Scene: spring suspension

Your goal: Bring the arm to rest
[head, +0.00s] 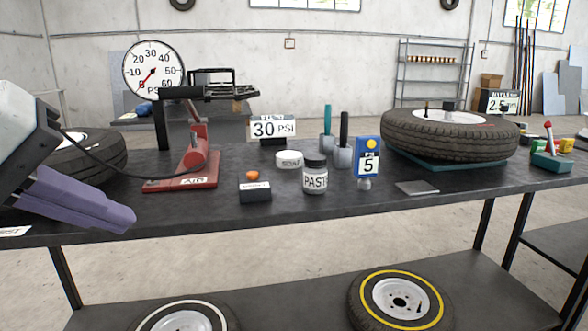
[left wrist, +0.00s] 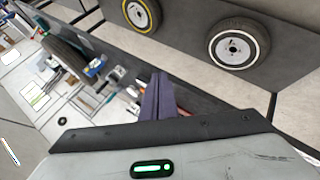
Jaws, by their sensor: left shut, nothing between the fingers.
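My left gripper (head: 128,219) comes in from the left in the head view, its purple fingers pressed together with nothing between them. It is over the front left edge of the dark workbench (head: 340,198), left of the red air pump stand. In the left wrist view the purple fingers (left wrist: 160,80) also lie side by side, closed. My right gripper does not show in either view.
Near the fingers stands the red air pump (head: 190,170) with a black hose. A tire (head: 85,155) lies behind my arm. A paste jar (head: 315,175), blue gauge (head: 367,160) and another tire (head: 450,135) are farther right.

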